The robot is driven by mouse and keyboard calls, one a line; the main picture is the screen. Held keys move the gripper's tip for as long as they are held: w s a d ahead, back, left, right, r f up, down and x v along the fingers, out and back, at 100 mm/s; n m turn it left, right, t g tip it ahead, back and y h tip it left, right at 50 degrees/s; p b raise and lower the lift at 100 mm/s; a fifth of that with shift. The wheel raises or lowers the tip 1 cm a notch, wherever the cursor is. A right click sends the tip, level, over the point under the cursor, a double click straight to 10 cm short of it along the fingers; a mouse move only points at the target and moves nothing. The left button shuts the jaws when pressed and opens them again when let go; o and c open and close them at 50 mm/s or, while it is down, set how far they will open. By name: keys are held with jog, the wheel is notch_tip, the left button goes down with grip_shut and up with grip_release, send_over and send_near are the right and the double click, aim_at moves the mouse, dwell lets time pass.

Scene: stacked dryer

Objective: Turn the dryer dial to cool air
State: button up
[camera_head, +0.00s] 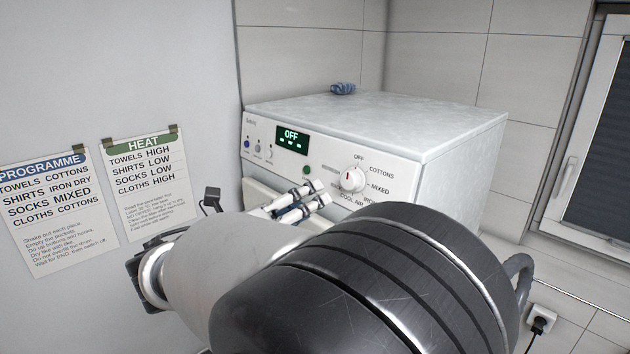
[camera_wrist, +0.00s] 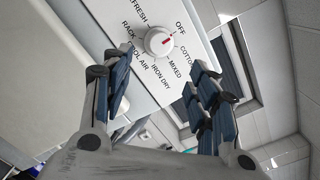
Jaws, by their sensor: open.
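The dryer dial (camera_head: 353,180) is a round white knob with a red mark, on the front panel of the white dryer (camera_head: 460,150). The COOL AIR label (camera_wrist: 138,58) is on the dial's lower left there, partly hidden by a finger. My gripper (camera_head: 319,191) is open, just left of and below the dial in the head view. In the wrist view its fingers (camera_wrist: 160,72) stand apart, with the dial beyond the tips and between them. I see no contact.
A green display (camera_head: 291,139) reads OFF, with a green button (camera_head: 306,170) and small knobs nearby. A blue object (camera_head: 343,88) lies on the dryer's top. Two instruction sheets (camera_head: 145,180) hang on the left wall. A window (camera_head: 600,150) is at the right.

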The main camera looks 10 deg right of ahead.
aim_at(346, 183)
jog(key=p+x, duration=0.1)
jog(key=x, duration=1)
jog(key=shift+w+d, duration=0.1)
jog(key=shift+w, duration=0.05)
jog(key=shift+c, duration=0.4)
jog(key=c, duration=1)
jog(key=shift+f, duration=0.1)
